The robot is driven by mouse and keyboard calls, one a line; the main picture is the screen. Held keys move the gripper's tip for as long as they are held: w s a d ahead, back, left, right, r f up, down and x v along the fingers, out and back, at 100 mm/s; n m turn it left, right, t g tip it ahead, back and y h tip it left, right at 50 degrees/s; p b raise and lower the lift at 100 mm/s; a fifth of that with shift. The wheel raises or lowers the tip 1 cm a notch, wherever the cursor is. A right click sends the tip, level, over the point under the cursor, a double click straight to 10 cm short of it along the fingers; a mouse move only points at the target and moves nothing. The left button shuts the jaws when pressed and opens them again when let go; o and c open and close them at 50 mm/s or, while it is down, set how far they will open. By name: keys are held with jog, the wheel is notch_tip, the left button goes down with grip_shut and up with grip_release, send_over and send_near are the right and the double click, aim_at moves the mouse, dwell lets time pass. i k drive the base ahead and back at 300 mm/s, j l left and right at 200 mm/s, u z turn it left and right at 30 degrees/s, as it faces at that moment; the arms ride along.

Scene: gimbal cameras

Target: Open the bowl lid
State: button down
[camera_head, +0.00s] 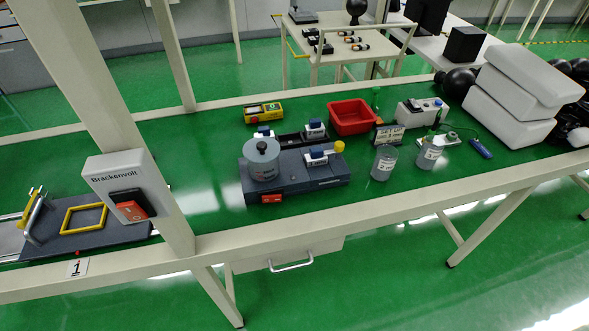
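A grey round vessel (263,171) stands on the left part of a dark grey device base on the table. I cannot tell for certain that this is the bowl. My gripper is not in view.
A red bin (352,117) and a yellow instrument (263,112) stand behind the device. Two clear containers (384,163) (430,154) stand to its right, with white boxes (515,95) beyond. A frame post (130,120) with a switch box rises at left. Green tabletop left of the device is bare.

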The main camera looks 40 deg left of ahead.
aim_at(260, 149)
jog(key=i+u, duration=0.3)
jog(key=i, duration=0.95)
